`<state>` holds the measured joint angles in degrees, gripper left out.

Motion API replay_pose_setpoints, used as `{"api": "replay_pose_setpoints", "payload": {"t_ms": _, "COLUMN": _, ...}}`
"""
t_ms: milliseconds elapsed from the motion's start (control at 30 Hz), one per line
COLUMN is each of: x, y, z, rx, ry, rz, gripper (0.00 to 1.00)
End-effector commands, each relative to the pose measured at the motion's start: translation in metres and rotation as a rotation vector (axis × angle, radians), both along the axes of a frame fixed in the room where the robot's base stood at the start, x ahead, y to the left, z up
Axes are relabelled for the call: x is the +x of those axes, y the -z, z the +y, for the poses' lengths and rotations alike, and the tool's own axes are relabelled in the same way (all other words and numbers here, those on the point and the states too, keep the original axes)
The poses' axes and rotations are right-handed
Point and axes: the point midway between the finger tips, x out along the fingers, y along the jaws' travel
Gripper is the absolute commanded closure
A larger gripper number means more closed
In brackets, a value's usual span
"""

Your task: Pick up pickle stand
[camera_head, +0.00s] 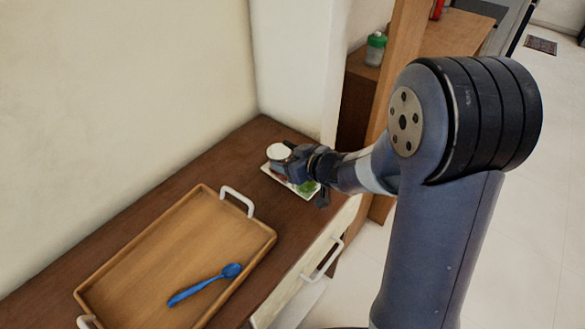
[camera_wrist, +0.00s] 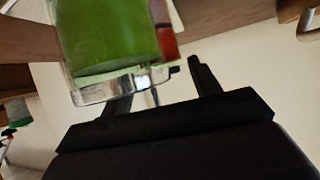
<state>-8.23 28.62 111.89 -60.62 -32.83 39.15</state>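The pickle stand is partly hidden by my gripper. In the head view its white tray (camera_head: 270,170) stands near the far end of the brown counter, with a white-topped jar (camera_head: 279,152) and something green (camera_head: 309,187) on it. In the wrist view a large green jar (camera_wrist: 108,36) and a narrow red part (camera_wrist: 163,28) fill the top, above a clear, shiny lower edge (camera_wrist: 108,90). My gripper (camera_head: 308,172) is at the stand. In the wrist view its two dark fingers (camera_wrist: 160,82) are apart. The left fingertip is hidden at the stand's edge; the right one shows a small gap beside it.
A wooden tray (camera_head: 262,238) with white handles lies on the nearer counter, holding a blue spoon (camera_head: 205,285). A wall borders the counter on the left. A wooden post (camera_head: 402,45) rises behind my arm. A green-and-white bottle (camera_head: 375,48) stands on a farther cabinet.

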Motion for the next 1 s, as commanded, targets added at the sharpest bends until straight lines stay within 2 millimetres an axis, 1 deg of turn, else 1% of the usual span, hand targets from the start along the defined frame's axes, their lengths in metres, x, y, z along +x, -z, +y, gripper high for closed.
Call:
{"api": "replay_pose_setpoints", "payload": {"t_ms": 33, "x": -0.0001, "y": -0.0001, "z": -0.0001, "rx": 0.0, "ry": 0.0, "rz": 0.0, "gripper": 0.45}}
{"api": "replay_pose_setpoints", "payload": {"t_ms": 67, "x": -0.0001, "y": -0.0001, "z": -0.0001, "rx": 0.0, "ry": 0.0, "rz": 0.0, "gripper": 0.48}}
{"api": "replay_pose_setpoints", "payload": {"t_ms": 700, "x": -0.0007, "y": 0.0011, "z": -0.0003, "rx": -0.001, "ry": 0.0, "rz": 0.003, "gripper": 1.0}}
{"api": "replay_pose_setpoints", "payload": {"t_ms": 1000, "x": -0.0017, "y": 0.0039, "z": -0.0008, "rx": -0.005, "ry": 0.001, "rz": 0.008, "gripper": 1.0}}
